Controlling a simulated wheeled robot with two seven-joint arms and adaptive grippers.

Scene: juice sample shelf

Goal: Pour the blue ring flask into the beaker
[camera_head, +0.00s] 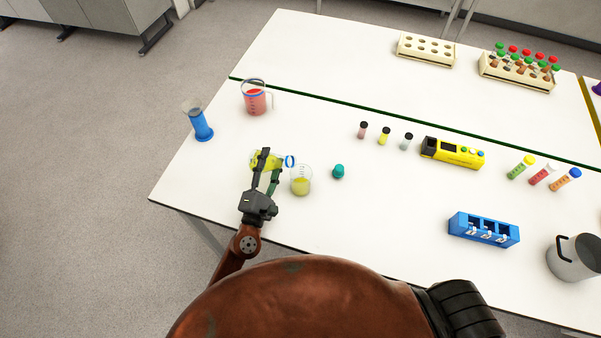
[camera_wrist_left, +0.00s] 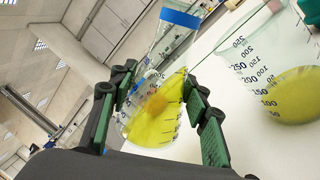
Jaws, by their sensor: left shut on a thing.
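The blue ring flask (camera_head: 262,162) is a clear flask with a blue ring at its neck and yellow liquid inside. My left gripper (camera_head: 268,170) is shut on it and holds it tilted, its neck pointing right. The flask also shows in the left wrist view (camera_wrist_left: 158,108), between the two green-padded fingers (camera_wrist_left: 160,98). The beaker (camera_head: 301,180) stands upright on the table just right of the flask and holds yellow liquid; it also shows in the left wrist view (camera_wrist_left: 285,75). I cannot tell whether liquid is flowing. My right gripper is not in view.
A teal cap (camera_head: 338,171) sits right of the beaker. A red-filled jug (camera_head: 256,99) and a blue cylinder (camera_head: 200,123) stand behind and left. Small vials (camera_head: 384,136), a yellow device (camera_head: 453,152) and a blue rack (camera_head: 484,229) lie further right. The front middle table is clear.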

